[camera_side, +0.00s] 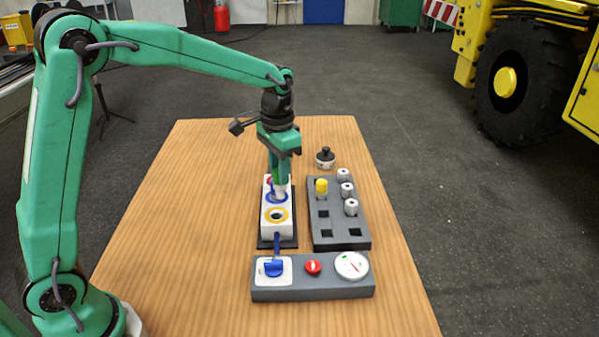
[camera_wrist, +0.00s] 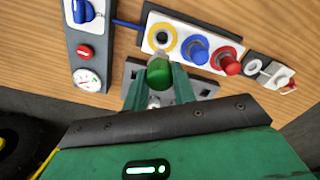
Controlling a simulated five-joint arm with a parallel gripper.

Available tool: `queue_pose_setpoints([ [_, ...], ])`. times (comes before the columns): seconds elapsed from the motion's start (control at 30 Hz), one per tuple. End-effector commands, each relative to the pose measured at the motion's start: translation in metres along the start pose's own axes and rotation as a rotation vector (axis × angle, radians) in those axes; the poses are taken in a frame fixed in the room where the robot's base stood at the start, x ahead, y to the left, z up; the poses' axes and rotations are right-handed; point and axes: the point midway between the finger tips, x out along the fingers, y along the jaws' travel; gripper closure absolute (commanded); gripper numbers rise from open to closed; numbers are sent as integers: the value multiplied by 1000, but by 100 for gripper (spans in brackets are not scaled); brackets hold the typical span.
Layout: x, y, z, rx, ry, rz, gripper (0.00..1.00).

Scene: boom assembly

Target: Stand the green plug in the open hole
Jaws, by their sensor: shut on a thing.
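The green plug (camera_wrist: 158,75) is held between the two fingers of my gripper (camera_wrist: 157,92), with its pale end toward the block. In the side view my gripper (camera_side: 280,182) is low over the white block (camera_side: 268,232); the plug's green part is hard to make out there. The open hole (camera_side: 277,215) has a yellow ring and is at the block's near end. In the wrist view this hole (camera_wrist: 161,39) is just beyond the plug's tip, apart from it in the picture.
A dark rack (camera_side: 323,234) right of the block holds a yellow plug (camera_side: 321,186) and several pale pieces; some square pockets are empty. A grey panel (camera_side: 313,290) with a blue switch, red button and dial lies in front. A black-knobbed piece (camera_side: 325,159) stands behind the rack.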

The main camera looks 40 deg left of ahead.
Motion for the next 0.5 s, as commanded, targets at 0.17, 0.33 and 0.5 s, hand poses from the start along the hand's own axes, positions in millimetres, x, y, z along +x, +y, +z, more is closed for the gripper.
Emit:
queue_pose_setpoints([
  [0.17,-4,-7,9,1,1,0,95],
  [0.33,-4,-7,10,1,0,0,95],
  [0.5,0,-7,9,1,0,0,95],
])
